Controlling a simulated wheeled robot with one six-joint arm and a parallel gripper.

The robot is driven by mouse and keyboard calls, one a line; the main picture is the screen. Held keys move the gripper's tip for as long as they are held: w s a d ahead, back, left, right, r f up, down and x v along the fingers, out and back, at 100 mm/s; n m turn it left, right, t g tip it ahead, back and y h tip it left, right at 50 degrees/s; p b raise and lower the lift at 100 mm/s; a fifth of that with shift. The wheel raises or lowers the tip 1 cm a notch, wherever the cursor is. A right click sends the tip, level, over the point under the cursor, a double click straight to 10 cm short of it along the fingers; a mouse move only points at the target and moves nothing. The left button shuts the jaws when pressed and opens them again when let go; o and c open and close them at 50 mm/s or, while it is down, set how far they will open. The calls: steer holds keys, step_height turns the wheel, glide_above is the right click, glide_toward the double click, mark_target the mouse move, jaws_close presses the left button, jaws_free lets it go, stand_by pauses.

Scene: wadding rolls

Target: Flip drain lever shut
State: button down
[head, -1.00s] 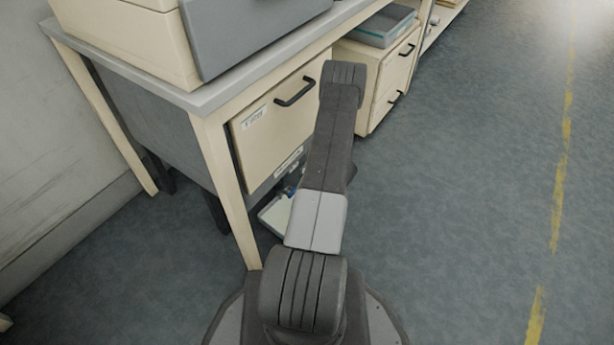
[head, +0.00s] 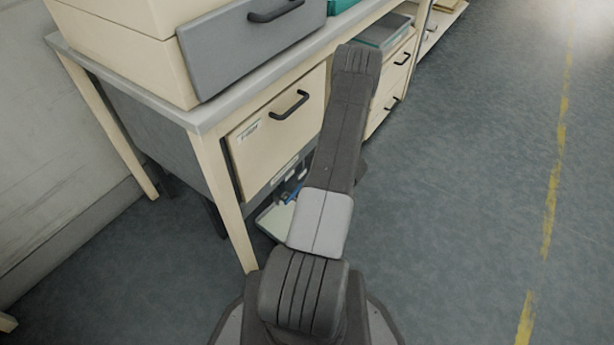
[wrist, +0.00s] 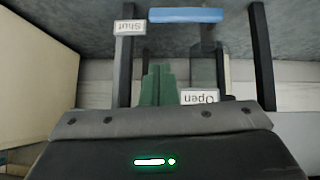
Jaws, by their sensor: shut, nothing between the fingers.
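The drain lever (wrist: 186,15) has a blue bar-shaped handle, lying crosswise at the top of the wrist view. A dark stem (wrist: 208,36) shows below its right part. A "Shut" label (wrist: 130,27) is to the left of the handle, and an "Open" label (wrist: 199,97) is lower right; both read upside down. My gripper (wrist: 158,72) has green fingers, shut and empty, left of the "Open" label and apart from the blue handle in the picture. In the head view a small blue part (head: 292,192) shows under the bench, partly hidden by my arm, which also hides my gripper.
A bench (head: 200,116) with a cream drawer (head: 275,130) stands over the blue part. A pale tray (head: 272,222) lies low beneath it. A bench leg (head: 222,190) stands close to my arm. Dark upright bars (wrist: 262,55) flank the wrist view. The floor at right (head: 460,200) is clear.

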steer(key=shift+p+v, duration=0.35)
steer(key=shift+v, duration=1.4)
steer(key=shift+w, duration=0.1)
